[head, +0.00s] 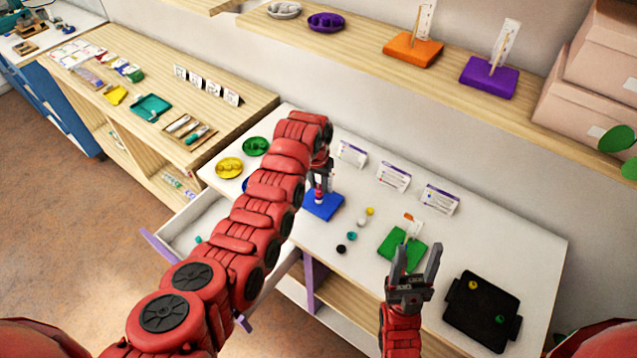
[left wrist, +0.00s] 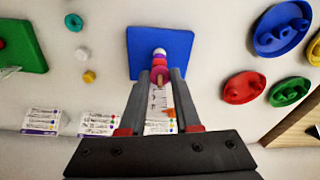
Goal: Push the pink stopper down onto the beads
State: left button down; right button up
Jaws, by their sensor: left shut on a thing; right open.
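The blue board (head: 325,208) stands on the white table below my left gripper (head: 320,176). It also shows in the left wrist view (left wrist: 140,40). A short stack of beads with a white bead (left wrist: 159,51) sits on its peg. The pink stopper (left wrist: 160,71) is around the peg by the stack, between my left fingertips, which are shut on it. Whether it touches the beads is hard to tell. My right gripper (head: 412,268) is open and empty, in front of the green board (head: 391,249).
Loose beads (head: 352,236) lie between the two boards. A black tray (head: 484,333) with a yellow and a green bead is at the right. Several cards (head: 393,176) stand along the back. Yellow (head: 229,167) and green (head: 255,146) dishes are at the left, above an open drawer (head: 190,226).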

pick_arm(q)
jog(key=c, duration=0.5)
grip_release()
jog(key=shift+c, duration=0.2)
notch_tip(320, 180, up, 4)
jog(key=shift+s+r+b, duration=0.15)
jog(key=shift+b, duration=1.1)
notch_tip(320, 180, up, 13)
jog(key=s+p, duration=0.1)
jog(key=shift+s+a, duration=0.3)
jog(key=shift+a, duration=0.15)
